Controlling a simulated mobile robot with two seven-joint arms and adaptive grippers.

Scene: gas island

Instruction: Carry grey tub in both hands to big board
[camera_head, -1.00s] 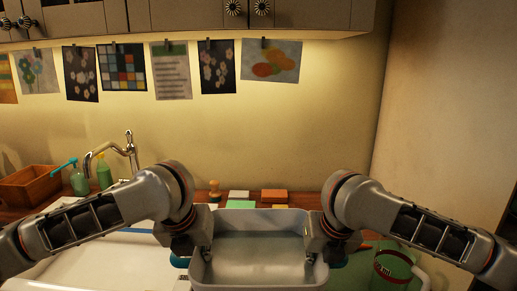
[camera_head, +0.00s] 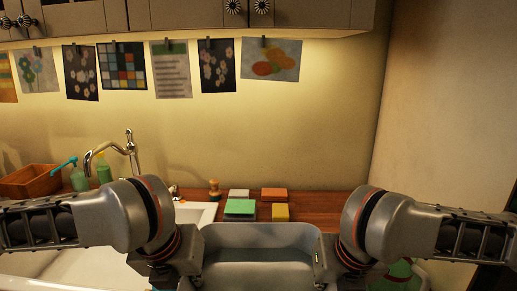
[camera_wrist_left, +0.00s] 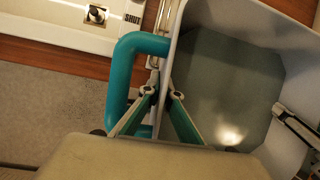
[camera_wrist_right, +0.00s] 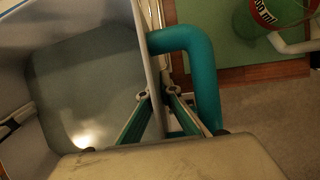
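The grey tub (camera_head: 262,238) is at the bottom middle of the head view, open and seemingly empty. It has teal handles, seen in the left wrist view (camera_wrist_left: 120,75) and right wrist view (camera_wrist_right: 205,75). My left gripper (camera_wrist_left: 163,92) straddles the tub's left wall, one finger inside and one outside. My right gripper (camera_wrist_right: 157,95) straddles the right wall the same way. Both look closed on the walls. A flat green board (camera_wrist_right: 222,55) lies on the wooden counter under a jug in the right wrist view; I cannot tell whether it is the big board.
The jug (camera_wrist_right: 262,20) with red markings stands right of the tub. Behind the tub are a green sponge block (camera_head: 239,207), an orange block (camera_head: 274,194) and a yellow block (camera_head: 281,212). A white sink (camera_head: 200,212) lies left. Floor (camera_wrist_left: 50,105) shows below the counter edge.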

